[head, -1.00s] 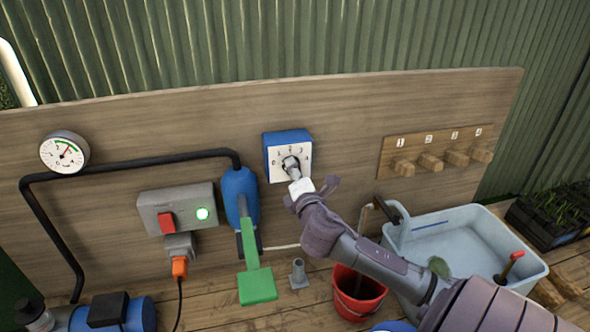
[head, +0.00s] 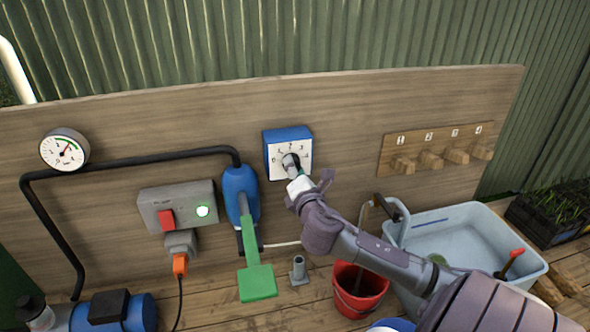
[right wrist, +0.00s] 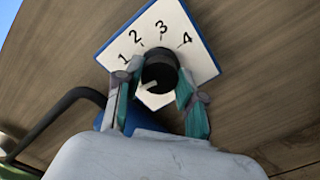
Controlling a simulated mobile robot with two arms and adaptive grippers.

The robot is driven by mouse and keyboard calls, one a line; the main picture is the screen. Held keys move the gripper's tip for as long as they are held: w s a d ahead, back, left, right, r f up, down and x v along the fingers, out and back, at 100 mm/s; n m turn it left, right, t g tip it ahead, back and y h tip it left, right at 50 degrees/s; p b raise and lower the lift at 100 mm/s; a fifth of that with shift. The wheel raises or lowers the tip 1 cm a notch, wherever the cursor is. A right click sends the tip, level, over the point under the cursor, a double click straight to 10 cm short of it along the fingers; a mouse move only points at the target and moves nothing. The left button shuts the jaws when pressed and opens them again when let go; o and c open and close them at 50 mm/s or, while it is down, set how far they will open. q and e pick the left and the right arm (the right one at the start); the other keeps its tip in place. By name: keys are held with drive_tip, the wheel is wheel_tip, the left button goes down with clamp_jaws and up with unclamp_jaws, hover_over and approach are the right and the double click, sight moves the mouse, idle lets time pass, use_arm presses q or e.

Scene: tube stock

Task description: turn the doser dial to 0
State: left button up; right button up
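The doser (head: 287,139) is a blue box on the wooden board, with a white numbered face. Its black dial (right wrist: 160,67) shows in the right wrist view below the numbers 1 to 4. A pale pointer mark on the dial points to the lower left, past the 1 side. The 0 is hidden there behind a finger. My right gripper (right wrist: 158,84) has a finger on each side of the dial, seemingly touching it; it also shows in the head view (head: 293,170), covering much of the dial. My left gripper is not in view.
Below right are a red bucket (head: 358,290) and a grey basin (head: 455,230). Numbered wooden pegs (head: 430,161) are at right.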

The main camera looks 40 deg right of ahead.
drive_tip(key=o, duration=0.5)
drive_tip(key=shift+c, duration=0.2)
drive_tip(key=v, duration=1.2)
drive_tip(key=shift+s+a+f, duration=0.1)
